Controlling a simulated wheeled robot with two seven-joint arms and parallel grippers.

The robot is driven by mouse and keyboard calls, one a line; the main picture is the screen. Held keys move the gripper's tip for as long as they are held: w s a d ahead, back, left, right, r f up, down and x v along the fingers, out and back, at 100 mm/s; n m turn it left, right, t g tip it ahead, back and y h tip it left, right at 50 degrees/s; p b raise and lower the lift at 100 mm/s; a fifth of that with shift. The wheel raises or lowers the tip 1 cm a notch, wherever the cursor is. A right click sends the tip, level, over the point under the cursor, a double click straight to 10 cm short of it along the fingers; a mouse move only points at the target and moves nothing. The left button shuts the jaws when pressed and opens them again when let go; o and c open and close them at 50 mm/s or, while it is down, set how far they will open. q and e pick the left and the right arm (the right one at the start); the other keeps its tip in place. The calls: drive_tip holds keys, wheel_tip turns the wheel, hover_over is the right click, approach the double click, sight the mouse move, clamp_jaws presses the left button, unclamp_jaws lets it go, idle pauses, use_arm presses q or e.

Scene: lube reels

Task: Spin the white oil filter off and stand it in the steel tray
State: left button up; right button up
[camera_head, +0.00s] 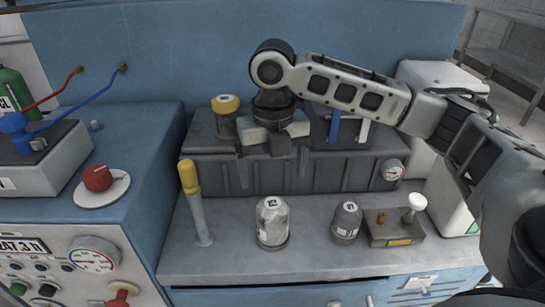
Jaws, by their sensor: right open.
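A white canister (271,218) with a dark number label, which looks like the white oil filter, stands upright on a grey metal surface (300,262) in front of the dark manifold block (330,172). That surface looks like the steel tray; I cannot make out a separate one. My right gripper (273,168) points down at the block, above and behind the white canister and apart from it. Its fingers are spread, with nothing visibly held. The gripper and wrist hide part of the block's top and front. My left gripper is out of view.
A grey canister (346,222) and a small dark block with a white knob (417,201) stand to the right. A yellow-handled rod (195,205) stands left. A yellow-capped cylinder (226,118) and blue lever (335,127) flank my wrist. The surface's front strip is clear.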

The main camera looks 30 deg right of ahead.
sight(273, 203)
use_arm(q)
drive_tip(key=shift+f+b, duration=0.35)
drive_tip(key=shift+b, duration=0.65)
use_arm(e)
wheel_tip(273, 203, down, 12)
drive_tip(key=shift+f, duration=0.15)
drive_tip(key=c, duration=1.3)
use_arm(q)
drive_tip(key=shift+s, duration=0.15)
use_arm(e)
drive_tip(key=shift+o, duration=0.2)
drive_tip(key=n+p, duration=0.3)
drive_tip(key=p, duration=0.1)
drive_tip(key=shift+r+n, duration=0.25)
drive_tip(key=shift+n, duration=0.55)
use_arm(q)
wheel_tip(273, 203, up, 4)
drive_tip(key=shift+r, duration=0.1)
use_arm(e)
drive_tip(key=shift+f+n, duration=0.25)
drive_tip(key=shift+n, duration=0.05)
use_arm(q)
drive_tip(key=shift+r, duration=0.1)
